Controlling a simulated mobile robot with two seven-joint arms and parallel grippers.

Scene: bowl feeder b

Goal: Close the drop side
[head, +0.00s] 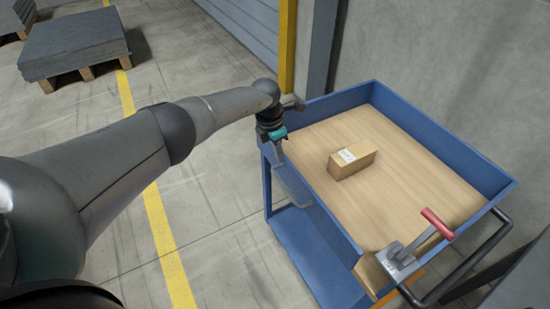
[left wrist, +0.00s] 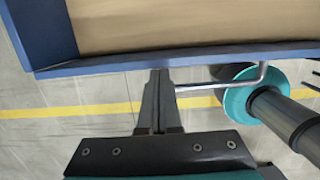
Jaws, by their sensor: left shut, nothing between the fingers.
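A blue cart (head: 430,147) with a wooden bed stands right of centre in the head view. Its left side (head: 328,222) shows as a blue strip along the bed; I cannot tell whether this panel is fully upright. In the left wrist view the strip (left wrist: 200,60) crosses the picture, with a thin silver rod (left wrist: 205,86) below it. A latch with a red lever (head: 437,223) sits at the near corner, its lever raised at a slant. My left gripper (head: 284,155) is shut and empty, close outside the strip, near its far end; contact is unclear. My right gripper is out of view.
A cardboard box (head: 352,162) lies on the wooden bed. A black push handle (head: 468,267) is at the cart's near end. A wall and yellow post (head: 287,45) stand behind. Stacked grey sheets on a pallet (head: 73,45) are far left. Floor left of the cart is clear.

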